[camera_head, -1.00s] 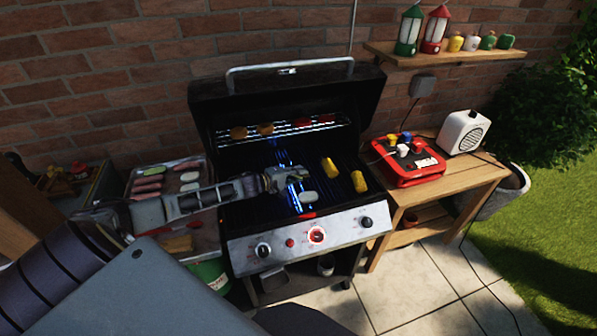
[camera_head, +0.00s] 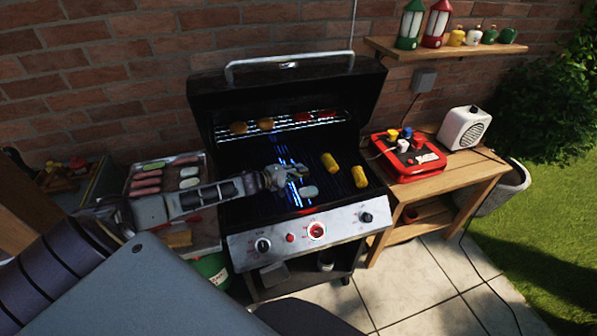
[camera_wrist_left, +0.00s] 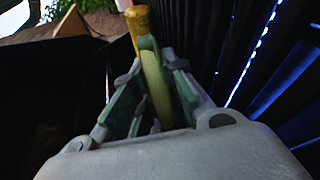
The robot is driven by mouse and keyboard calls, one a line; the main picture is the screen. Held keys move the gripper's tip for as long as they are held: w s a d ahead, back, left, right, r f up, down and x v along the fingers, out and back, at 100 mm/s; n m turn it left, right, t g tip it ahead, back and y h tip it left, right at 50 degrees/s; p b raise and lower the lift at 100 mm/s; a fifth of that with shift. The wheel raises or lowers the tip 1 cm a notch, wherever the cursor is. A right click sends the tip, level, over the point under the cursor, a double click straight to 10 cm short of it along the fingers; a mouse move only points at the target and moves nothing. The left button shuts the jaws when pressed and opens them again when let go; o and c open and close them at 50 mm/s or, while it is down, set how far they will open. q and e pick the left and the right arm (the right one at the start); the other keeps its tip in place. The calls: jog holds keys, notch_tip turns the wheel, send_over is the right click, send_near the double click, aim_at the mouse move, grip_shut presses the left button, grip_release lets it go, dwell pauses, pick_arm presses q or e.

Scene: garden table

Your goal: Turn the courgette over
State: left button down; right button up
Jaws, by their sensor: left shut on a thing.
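My left gripper (camera_head: 293,173) reaches in from the left, low over the middle of the grill. In the left wrist view its fingers (camera_wrist_left: 153,85) are shut on a slim, yellow-green courgette slice (camera_wrist_left: 154,75), seen edge-on between them. The head view shows this slice too small to make out clearly. A pale oval slice (camera_head: 309,192) shows on the grate just in front of the fingertips; I cannot tell how it relates to the held one. My right gripper is not in view.
The grill (camera_head: 345,206) has its lid up. Two corn pieces (camera_head: 330,162) (camera_head: 359,177) lie right of the gripper; one also shows ahead in the wrist view (camera_wrist_left: 138,25). Several items sit on the upper rack (camera_head: 290,124). A food tray (camera_head: 209,229) stands left.

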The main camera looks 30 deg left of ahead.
pick_arm(q)
jog(key=shift+f, duration=0.15)
jog(key=c, duration=1.4)
grip_release()
jog(key=shift+o, duration=0.2)
jog(key=shift+s+f, duration=0.2)
jog(key=shift+f, duration=0.1)
jog(key=shift+s, duration=0.1)
jog(key=shift+v, duration=1.45)
jog(key=shift+r+v, duration=0.2)
jog(key=shift+v, duration=0.8)
jog(key=shift+r+v, duration=0.2)
jog(key=shift+v, duration=2.95)
jog(key=shift+a+r, duration=0.1)
jog(key=shift+r, duration=0.1)
